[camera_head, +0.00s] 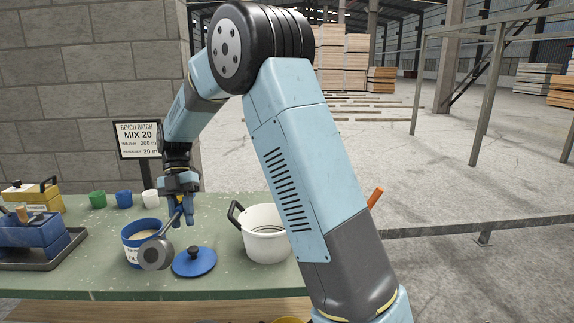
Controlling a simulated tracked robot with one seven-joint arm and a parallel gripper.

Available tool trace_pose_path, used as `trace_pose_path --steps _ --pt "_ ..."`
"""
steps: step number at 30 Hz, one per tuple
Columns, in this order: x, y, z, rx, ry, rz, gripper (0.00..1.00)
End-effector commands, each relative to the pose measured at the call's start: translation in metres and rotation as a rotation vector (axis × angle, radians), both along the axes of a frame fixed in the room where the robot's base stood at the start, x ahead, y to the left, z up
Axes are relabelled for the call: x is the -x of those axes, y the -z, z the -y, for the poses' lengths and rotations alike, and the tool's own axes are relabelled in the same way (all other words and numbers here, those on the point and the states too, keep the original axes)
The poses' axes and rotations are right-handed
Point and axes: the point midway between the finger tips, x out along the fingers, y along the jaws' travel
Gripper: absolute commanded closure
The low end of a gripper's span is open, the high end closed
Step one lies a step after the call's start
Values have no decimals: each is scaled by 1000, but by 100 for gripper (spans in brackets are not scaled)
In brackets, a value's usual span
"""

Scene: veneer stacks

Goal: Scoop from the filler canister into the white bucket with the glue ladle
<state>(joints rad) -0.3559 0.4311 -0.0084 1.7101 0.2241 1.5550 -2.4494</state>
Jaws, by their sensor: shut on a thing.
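The filler canister (133,243) is a blue open tub with a pale label and pale contents, standing on the green bench. My gripper (184,218) is above and right of it, shut on the grey glue ladle (155,254). The ladle slants down to the left, and its round bowl overlaps the canister's front right side in the picture. I cannot tell how far apart they are or whether the bowl holds anything. The white bucket (266,247), with a dark handle, stands upright to the right, partly hidden by my arm.
A blue lid (194,263) lies between canister and bucket. Green (97,200), blue (124,199) and white (149,199) cups stand behind, near a sign (138,139). A blue caddy (35,232) and a yellow box (33,197) are left. The bench (95,270) front is clear.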

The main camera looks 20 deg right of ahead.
Motion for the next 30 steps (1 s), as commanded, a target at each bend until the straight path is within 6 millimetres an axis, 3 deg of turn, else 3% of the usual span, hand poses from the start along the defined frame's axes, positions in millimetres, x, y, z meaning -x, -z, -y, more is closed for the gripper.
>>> trace_pose_path --steps 6,11,17,24,30 --pt "7 0 -17 -1 -30 0 100" --pt "-5 -2 -3 4 -4 16 100" --pt "-49 -9 62 29 111 75 100" --pt "-95 -22 167 81 274 152 100" --pt "-116 -33 254 127 397 208 100"
